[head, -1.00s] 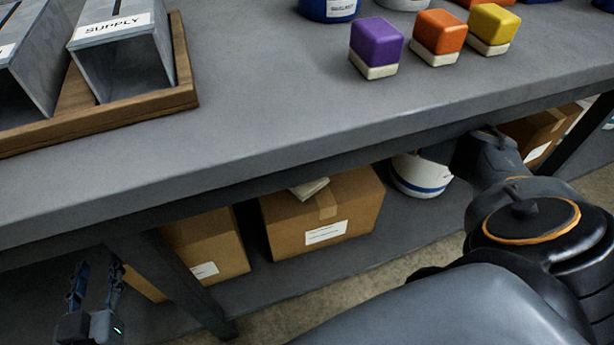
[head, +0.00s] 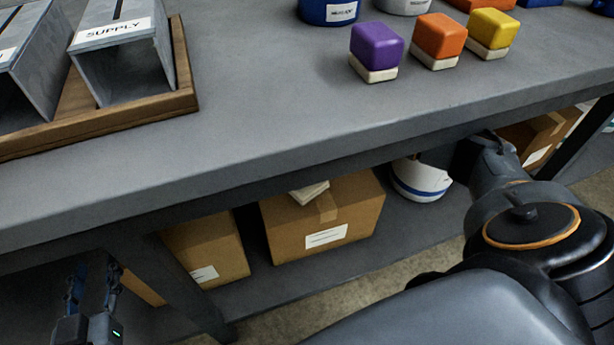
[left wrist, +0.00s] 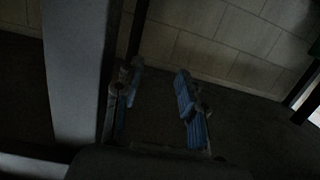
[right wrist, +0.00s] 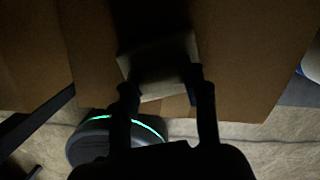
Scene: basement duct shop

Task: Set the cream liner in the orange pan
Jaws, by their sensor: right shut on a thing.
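The cream liner (head: 309,192) shows under the bench's front edge, on or just above a cardboard box; the bench hides part of it. In the right wrist view the liner (right wrist: 160,65) is between the fingers of my right gripper (right wrist: 160,88), which is shut on it. The bench hides this gripper in the head view. An orange block-like piece (head: 440,35) stands on a cream base on the bench; I cannot tell whether it is the orange pan. My left gripper (head: 92,280) is open and empty, low at the left; it also shows in the left wrist view (left wrist: 157,75).
The grey bench top (head: 270,100) is above the liner. Purple (head: 377,44) and yellow (head: 493,27) pieces flank the orange one. A wooden tray (head: 185,95) with metal ducts stands at the left. The cardboard box (head: 345,215) and a white container (head: 420,180) sit beneath.

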